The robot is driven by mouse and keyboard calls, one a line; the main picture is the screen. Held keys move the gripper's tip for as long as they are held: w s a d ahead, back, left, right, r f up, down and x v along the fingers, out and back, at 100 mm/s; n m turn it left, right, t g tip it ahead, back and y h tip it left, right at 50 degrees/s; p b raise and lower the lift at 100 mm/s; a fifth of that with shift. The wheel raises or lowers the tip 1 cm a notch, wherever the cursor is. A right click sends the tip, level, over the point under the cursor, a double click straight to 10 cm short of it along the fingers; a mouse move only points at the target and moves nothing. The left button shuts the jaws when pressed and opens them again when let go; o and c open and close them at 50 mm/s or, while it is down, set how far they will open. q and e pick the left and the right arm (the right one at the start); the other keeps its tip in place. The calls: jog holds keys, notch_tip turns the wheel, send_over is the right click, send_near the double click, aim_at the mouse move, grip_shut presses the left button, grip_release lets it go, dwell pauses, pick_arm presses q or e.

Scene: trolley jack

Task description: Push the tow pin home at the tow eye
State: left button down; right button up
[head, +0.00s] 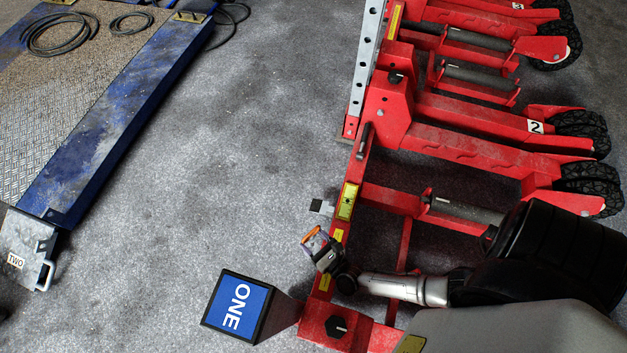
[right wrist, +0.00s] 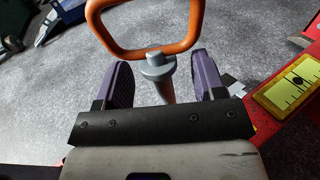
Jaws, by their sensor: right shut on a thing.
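My right gripper (head: 322,252) is at the left side of the red jack frame (head: 350,195), low in the head view. In the right wrist view its two purple-grey fingers (right wrist: 162,85) are shut on the tow pin (right wrist: 155,66). The pin has an orange loop handle above a grey collar, and its shaft runs down between the fingers. The orange handle also shows in the head view (head: 311,234). The pin's lower end is hidden, and I cannot tell whether it sits in the tow eye. I cannot make out the eye itself. My left gripper is not in view.
A small grey-and-black piece (head: 321,207) sticks out left of the frame, close to the gripper. A box marked ONE (head: 238,306) stands below left. A blue-edged platform (head: 110,130) with coiled cables lies at the far left. Grey floor between is clear.

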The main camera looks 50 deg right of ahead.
aim_at(313, 245)
jog(key=shift+f+b, duration=2.1)
jog(key=shift+f, duration=0.65)
jog(key=shift+w+f, duration=0.1)
jog(key=shift+f, duration=0.2)
dwell(0.7)
dwell(2.1)
dwell(0.7)
